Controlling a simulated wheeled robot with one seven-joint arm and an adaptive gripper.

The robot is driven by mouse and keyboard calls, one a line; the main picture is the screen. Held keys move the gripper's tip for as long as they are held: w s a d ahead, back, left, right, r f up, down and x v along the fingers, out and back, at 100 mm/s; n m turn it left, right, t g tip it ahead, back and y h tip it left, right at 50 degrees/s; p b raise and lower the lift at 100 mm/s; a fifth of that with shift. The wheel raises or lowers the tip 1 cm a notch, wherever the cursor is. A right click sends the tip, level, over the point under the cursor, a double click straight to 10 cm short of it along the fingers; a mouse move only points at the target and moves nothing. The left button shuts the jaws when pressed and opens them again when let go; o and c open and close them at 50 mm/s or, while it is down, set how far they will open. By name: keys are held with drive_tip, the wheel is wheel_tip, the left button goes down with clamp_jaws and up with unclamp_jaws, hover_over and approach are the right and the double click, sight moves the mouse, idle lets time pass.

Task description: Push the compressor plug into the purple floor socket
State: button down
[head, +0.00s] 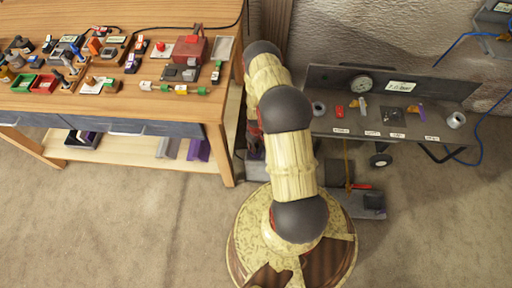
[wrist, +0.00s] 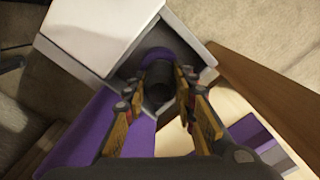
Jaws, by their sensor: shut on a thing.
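In the wrist view my gripper (wrist: 160,88) has its two fingers on either side of a dark round plug (wrist: 158,98) and is shut on it. Just beyond the plug is the purple rim of the floor socket (wrist: 160,54), set in a grey housing under a raised white lid (wrist: 100,30). The plug overlaps the socket opening in this view; I cannot tell whether it is inside or just in front. In the head view my arm hides the gripper, plug and socket. A dark compressor (head: 338,174) stands on the floor right of my arm.
A wooden workbench (head: 130,100) with several small devices stands at left, its leg and shelf close to my gripper. A dark wheeled bench (head: 395,120) with a gauge stands at right. Carpet (head: 120,225) is clear at front left.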

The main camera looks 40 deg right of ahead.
drive_tip(key=shift+f+b, duration=0.6)
drive_tip(key=shift+f, duration=0.05)
idle(0.8)
drive_tip(key=c, duration=1.4)
unclamp_jaws()
drive_tip(key=shift+o, duration=1.1)
drive_tip(key=shift+o, duration=1.4)
drive_tip(key=shift+r, duration=0.15)
drive_tip(key=shift+r+p, duration=2.45)
drive_tip(key=shift+r, duration=1.2)
